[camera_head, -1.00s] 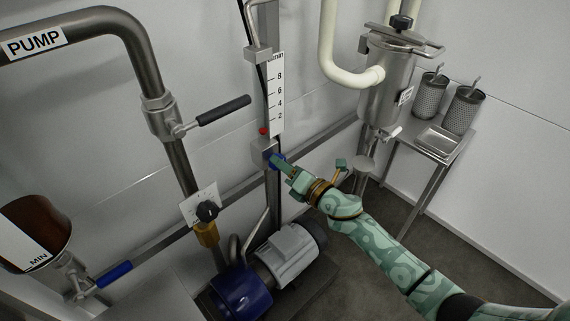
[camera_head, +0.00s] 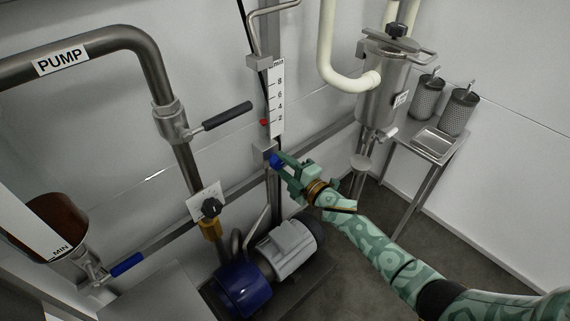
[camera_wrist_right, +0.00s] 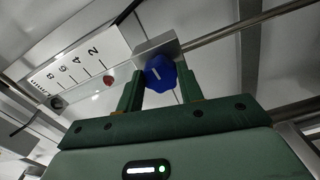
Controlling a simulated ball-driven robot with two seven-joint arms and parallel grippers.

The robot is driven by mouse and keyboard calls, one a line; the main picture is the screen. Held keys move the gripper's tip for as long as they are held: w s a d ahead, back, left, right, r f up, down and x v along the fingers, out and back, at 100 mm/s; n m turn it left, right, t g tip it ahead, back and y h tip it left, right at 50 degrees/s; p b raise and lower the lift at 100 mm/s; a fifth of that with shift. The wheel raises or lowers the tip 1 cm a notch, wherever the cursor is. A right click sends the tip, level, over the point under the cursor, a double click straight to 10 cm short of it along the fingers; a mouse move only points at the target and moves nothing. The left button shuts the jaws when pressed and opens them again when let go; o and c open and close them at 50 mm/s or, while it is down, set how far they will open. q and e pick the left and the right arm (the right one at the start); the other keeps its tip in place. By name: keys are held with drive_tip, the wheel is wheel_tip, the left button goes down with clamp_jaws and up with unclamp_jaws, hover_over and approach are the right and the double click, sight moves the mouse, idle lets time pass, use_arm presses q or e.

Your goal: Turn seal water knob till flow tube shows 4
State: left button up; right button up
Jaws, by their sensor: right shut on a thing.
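The blue seal water knob (camera_head: 276,161) sits on the grey valve block (camera_head: 264,150) under the flow tube; the wrist view shows it too (camera_wrist_right: 160,74), with a pale mark on its face. My right gripper (camera_head: 279,161) is shut on the knob, one green finger on each side in the wrist view (camera_wrist_right: 159,85). The flow tube's white scale (camera_head: 277,100) reads 2 to 8 upward. My left gripper is not in view.
Left of the tube are a black-handled valve (camera_head: 226,116) on the pump pipe and a black dial knob (camera_head: 211,208). The blue and grey pump (camera_head: 285,248) sits below. A steel vessel (camera_head: 384,82) and a side table (camera_head: 437,143) stand to the right.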

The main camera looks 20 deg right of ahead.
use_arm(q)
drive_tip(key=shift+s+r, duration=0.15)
use_arm(e)
drive_tip(key=shift+m, duration=0.6)
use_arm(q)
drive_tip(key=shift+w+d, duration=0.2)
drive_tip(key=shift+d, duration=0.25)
use_arm(e)
drive_tip(key=shift+d+f, duration=0.1)
drive_tip(key=o, duration=1)
use_arm(q)
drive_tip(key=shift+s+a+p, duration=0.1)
drive_tip(key=shift+p, duration=0.2)
use_arm(e)
drive_tip(key=shift+s, duration=0.1)
